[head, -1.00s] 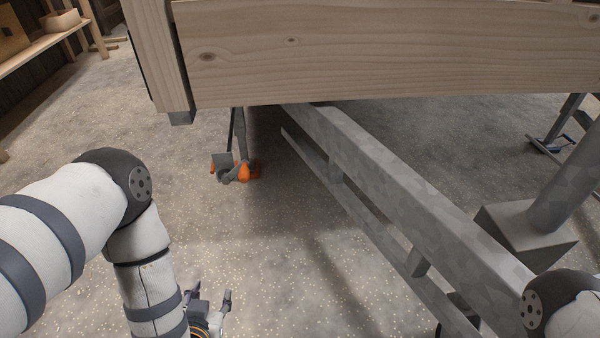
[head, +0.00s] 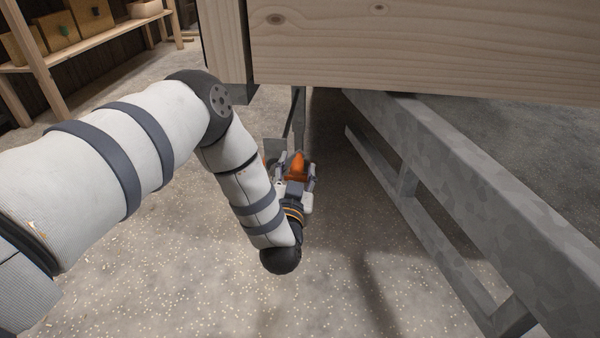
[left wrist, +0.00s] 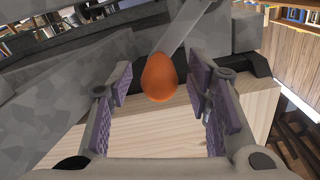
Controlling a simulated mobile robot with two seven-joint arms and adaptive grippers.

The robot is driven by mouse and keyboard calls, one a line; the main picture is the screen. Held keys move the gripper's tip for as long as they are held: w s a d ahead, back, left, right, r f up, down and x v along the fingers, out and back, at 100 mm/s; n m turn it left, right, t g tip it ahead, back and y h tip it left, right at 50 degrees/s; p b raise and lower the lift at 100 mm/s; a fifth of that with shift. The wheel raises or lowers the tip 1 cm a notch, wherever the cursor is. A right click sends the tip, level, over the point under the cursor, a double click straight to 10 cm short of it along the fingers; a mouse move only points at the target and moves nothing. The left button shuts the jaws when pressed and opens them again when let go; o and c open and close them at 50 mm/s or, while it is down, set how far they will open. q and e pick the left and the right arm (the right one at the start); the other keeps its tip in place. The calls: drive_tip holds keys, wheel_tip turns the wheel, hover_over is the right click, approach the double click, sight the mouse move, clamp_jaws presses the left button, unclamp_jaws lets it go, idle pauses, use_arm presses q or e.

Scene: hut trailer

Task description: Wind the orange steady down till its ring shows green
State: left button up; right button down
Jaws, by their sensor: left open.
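The orange steady (head: 297,166) stands under the near corner of the trailer, below a grey leg, partly hidden behind my left gripper (head: 295,172). In the left wrist view, an orange rounded knob (left wrist: 159,78) sits between the two purple-padded fingers of the left gripper (left wrist: 160,95). The fingers are apart, with a gap on both sides of the knob, and I see no contact. The steady's ring and any green on it cannot be made out. My right gripper is not in view.
The trailer's wooden side (head: 420,45) overhangs the steady. A galvanised frame rail (head: 440,150) runs down to the right. A wooden shelf (head: 95,45) with boxes stands at the back left. The speckled floor in front is clear.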

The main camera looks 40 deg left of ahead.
use_arm(q)
drive_tip(key=shift+w+a, duration=0.25)
drive_tip(key=shift+w, duration=0.2)
clamp_jaws()
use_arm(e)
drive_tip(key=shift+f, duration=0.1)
use_arm(q)
drive_tip(key=shift+d, duration=0.1)
